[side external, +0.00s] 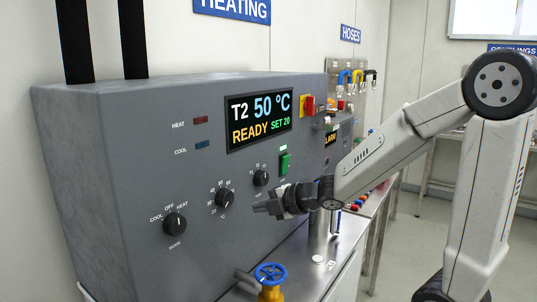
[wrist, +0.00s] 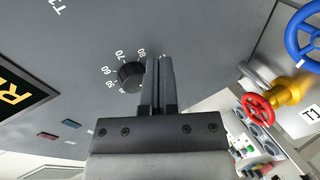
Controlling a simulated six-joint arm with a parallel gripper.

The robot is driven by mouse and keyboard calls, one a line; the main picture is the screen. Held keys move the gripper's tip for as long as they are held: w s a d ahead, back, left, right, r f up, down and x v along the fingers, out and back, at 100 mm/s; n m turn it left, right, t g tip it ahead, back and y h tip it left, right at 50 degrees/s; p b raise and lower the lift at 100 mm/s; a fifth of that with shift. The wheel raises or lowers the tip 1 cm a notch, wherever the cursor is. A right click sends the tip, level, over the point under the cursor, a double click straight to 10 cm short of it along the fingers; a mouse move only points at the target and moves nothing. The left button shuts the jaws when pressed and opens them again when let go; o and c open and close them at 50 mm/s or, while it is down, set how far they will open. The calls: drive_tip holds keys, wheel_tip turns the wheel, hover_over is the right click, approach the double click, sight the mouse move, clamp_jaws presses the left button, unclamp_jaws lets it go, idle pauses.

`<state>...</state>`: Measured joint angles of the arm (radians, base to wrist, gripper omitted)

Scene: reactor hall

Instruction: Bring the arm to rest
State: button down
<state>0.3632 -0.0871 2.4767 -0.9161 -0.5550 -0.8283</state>
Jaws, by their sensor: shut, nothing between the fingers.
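My gripper (side external: 262,208) is in front of the lower part of a grey control panel (side external: 110,170) in the side view, just right of a black numbered dial (side external: 224,198). In the wrist view my gripper (wrist: 159,60) has its two fingers together with nothing between them. The numbered dial (wrist: 130,76) shows left of the fingers there. I cannot tell whether the fingertips touch the panel. My arm reaches in from the right side and is bent at the elbow.
The panel has a lit display (side external: 259,120) reading T2 50 °C, READY, SET 20, a mode knob (side external: 175,223) and a green switch (side external: 284,162). A blue valve wheel (side external: 270,273) stands below my gripper. A red wheel (wrist: 257,107) shows in the wrist view. Open floor lies at right.

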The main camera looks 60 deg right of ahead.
drive_tip(key=s+f+m+g, duration=0.1)
drive_tip(key=f+m, duration=0.2)
drive_tip(key=s+a+f+m+g+h, duration=0.1)
drive_tip(key=s+f+m+g, duration=0.1)
drive_tip(key=f+m, duration=0.1)
drive_tip(key=s+a+f+m+g+h, duration=0.1)
drive_tip(key=f+m+g, duration=0.1)
drive_tip(key=m, duration=0.3)
drive_tip(key=shift+s+a+f, duration=0.1)
drive_tip(key=shift+s+f, duration=0.15)
drive_tip(key=shift+f, duration=0.3)
drive_tip(key=s+a+f+m+g, duration=0.5)
drive_tip(key=s+m, duration=0.2)
drive_tip(key=shift+s+g+y, duration=0.25)
drive_tip(key=shift+g+y, duration=0.05)
drive_tip(key=shift+w, duration=0.15)
